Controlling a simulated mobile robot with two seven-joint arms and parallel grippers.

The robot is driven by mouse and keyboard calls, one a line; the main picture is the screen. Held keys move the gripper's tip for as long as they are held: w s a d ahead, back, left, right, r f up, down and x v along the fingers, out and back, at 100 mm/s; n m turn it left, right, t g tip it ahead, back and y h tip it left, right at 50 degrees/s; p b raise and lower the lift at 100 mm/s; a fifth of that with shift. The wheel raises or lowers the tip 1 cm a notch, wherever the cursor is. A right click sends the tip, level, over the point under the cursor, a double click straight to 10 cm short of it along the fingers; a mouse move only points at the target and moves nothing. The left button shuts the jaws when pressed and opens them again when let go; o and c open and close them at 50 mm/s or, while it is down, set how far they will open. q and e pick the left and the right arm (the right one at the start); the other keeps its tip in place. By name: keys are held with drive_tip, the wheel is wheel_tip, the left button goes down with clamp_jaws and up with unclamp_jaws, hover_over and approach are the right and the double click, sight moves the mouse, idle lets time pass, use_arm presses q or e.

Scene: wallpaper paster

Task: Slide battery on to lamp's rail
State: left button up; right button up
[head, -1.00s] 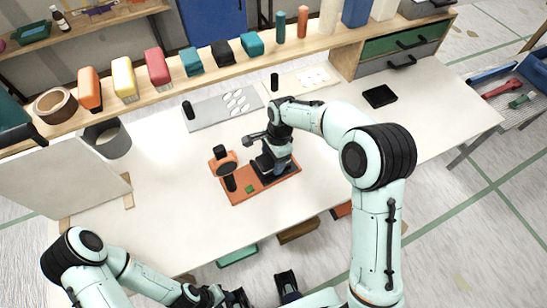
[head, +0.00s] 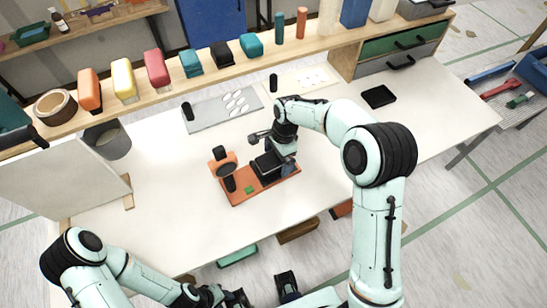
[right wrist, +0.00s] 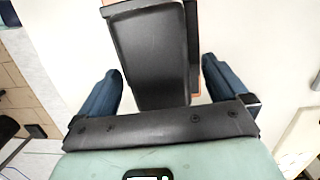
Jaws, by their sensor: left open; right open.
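The orange lamp (head: 262,189) stands on the white table, its round dark head (head: 226,169) at the left of its base. The black block that I take for the battery (head: 268,164) is at the right part of the orange base. Whether it is seated on the rail cannot be told. In the right wrist view the battery (right wrist: 152,50) lies between and ahead of the blue fingers of my right gripper (right wrist: 160,85). The fingers are open, with gaps on both sides. My left gripper (head: 226,296) is open and empty, low in front of the table.
A grey panel with white ovals (head: 225,108) and a small black tray (head: 379,96) lie on the table. A grey bin (head: 108,140) stands at the left. A wooden shelf (head: 140,103) with coloured blocks runs along the back. The table right of the lamp is largely clear.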

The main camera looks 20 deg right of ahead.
drive_tip(key=shift+w+d+p, duration=0.25)
drive_tip(key=shift+d+p, duration=0.05)
drive_tip(key=shift+d, duration=0.95)
drive_tip(key=shift+w+d+p, duration=0.2)
drive_tip(key=shift+d+p, duration=0.1)
drive_tip(key=shift+d, duration=0.95)
